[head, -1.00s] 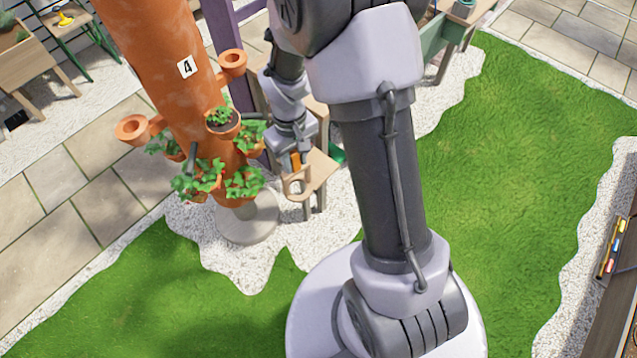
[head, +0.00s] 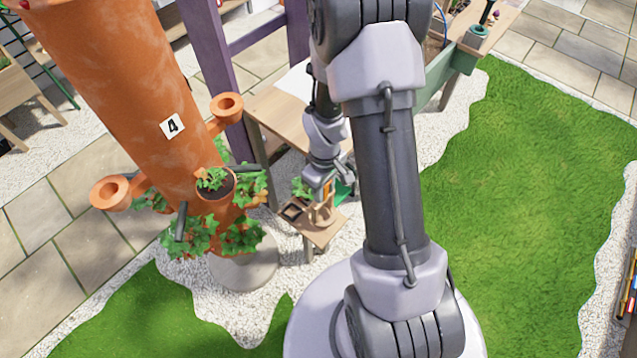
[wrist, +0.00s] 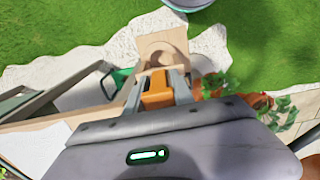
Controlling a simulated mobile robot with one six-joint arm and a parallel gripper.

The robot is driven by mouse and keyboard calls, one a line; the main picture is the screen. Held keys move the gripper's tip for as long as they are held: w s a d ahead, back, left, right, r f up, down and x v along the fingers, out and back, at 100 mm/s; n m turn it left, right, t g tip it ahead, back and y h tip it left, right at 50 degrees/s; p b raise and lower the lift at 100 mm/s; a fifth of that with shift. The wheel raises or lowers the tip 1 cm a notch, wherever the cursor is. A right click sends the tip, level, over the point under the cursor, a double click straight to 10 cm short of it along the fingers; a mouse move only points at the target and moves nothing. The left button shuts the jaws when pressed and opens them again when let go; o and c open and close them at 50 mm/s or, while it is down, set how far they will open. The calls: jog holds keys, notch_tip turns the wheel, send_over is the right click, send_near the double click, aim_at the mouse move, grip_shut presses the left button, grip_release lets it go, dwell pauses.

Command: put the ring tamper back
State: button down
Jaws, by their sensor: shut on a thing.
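The ring tamper (head: 322,214) is a pale wooden ring with an orange handle. My gripper (head: 327,190) is shut on the orange handle (wrist: 157,88), with the ring hanging below the fingers. In the head view the ring is over the small wooden stand (head: 318,233). I cannot tell whether it touches the top. In the wrist view the ring (wrist: 160,52) lies beyond the fingertips, in front of the stand's wooden top (wrist: 173,38).
A dark square item (head: 292,211) sits on the stand's left part. A leafy plant (head: 303,188) is close behind. The terracotta tower (head: 150,110) with planted cups stands to the left. A wooden table (head: 277,112) is behind. Lawn (head: 520,200) lies open on the right.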

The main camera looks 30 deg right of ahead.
jog(key=shift+s+f+b, duration=0.25)
jog(key=shift+f+b, duration=0.35)
jog(key=shift+f, duration=0.65)
jog(key=shift+w+a, duration=0.25)
jog(key=shift+s+d+r, duration=0.1)
jog(key=shift+s+r, duration=0.05)
jog(key=c, duration=1.1)
grip_release()
jog(key=shift+f, duration=0.2)
